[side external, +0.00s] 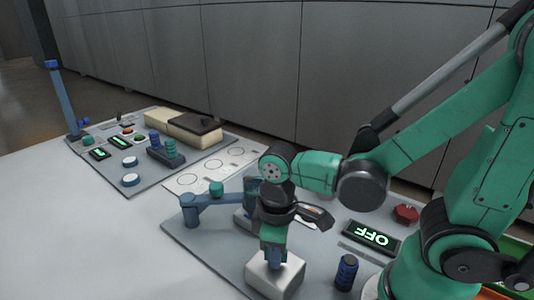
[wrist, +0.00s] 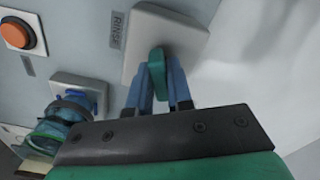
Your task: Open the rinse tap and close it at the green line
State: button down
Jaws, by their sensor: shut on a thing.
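The rinse tap's teal handle (wrist: 156,62) stands on a white block (wrist: 150,28) beside the RINSE label (wrist: 118,30) in the wrist view. My gripper (wrist: 158,82) has its two blue fingers on either side of the handle and is shut on it. In the side view my gripper (side external: 273,256) points down onto the white block (side external: 262,279), hiding most of the handle. A clear vessel with blue and green bands (wrist: 48,136) shows at the left of the wrist view. I cannot tell its liquid level or which band is the green line.
A blue pipe with a teal knob (side external: 217,189) stands left of my gripper. A dark blue ribbed knob (side external: 346,272), an OFF display (side external: 372,236) and a red knob (side external: 405,213) are to the right. A farther panel (side external: 140,183) carries switches and displays. The left tabletop is clear.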

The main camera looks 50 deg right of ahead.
dwell(0.6)
jog(key=n, duration=1.3)
jog(key=shift+c, duration=0.6)
grip_release()
jog(key=shift+r, duration=0.1)
jog(key=shift+r, duration=3.4)
